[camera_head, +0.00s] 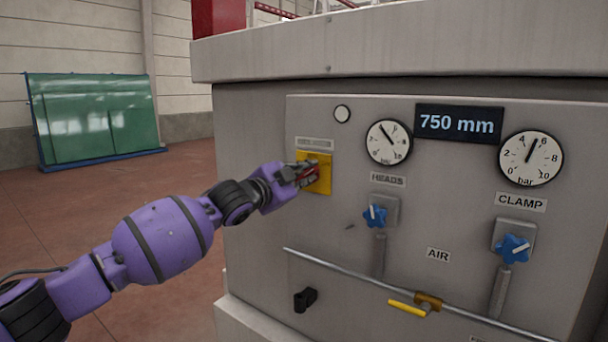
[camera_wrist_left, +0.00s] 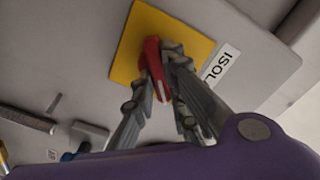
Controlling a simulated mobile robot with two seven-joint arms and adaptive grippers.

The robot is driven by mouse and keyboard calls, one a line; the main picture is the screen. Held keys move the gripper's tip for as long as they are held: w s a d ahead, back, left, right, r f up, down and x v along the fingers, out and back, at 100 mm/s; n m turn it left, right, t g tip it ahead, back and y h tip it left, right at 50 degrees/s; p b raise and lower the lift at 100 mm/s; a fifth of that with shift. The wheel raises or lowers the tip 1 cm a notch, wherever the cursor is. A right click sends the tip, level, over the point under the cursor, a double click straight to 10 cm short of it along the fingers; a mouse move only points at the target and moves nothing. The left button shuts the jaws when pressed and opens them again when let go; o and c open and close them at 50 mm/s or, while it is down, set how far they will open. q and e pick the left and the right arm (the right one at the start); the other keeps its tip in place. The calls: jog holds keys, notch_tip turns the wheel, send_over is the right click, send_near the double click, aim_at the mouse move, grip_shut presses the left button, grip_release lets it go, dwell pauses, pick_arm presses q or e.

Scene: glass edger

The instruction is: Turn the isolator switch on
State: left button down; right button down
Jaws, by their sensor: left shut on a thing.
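The isolator switch has a yellow plate (camera_head: 326,173) on the left of the machine's front panel, under a small label. In the left wrist view its yellow plate (camera_wrist_left: 195,45) carries a red handle (camera_wrist_left: 154,70), beside a white label (camera_wrist_left: 224,68) partly reading "ISOL". My left gripper (camera_head: 302,174) reaches the switch from the left. Its fingers (camera_wrist_left: 160,62) are shut on the red handle, one on each side. The fingers hide part of the handle in the head view. My right gripper is not in view.
The panel (camera_head: 350,240) also bears two gauges, a "750 mm" display (camera_head: 459,123), blue knobs (camera_head: 375,216) (camera_head: 513,249) marked HEADS and CLAMP, and a yellow-handled air valve (camera_head: 407,309) on a pipe. A green glass rack (camera_head: 95,120) stands far left. The floor between is clear.

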pick_arm(q)
jog(key=shift+f+m, duration=0.1)
jog(key=shift+m, duration=0.9)
jog(key=c, duration=1.8)
grip_release()
jog(key=shift+o, duration=0.2)
jog(key=v, duration=1.2)
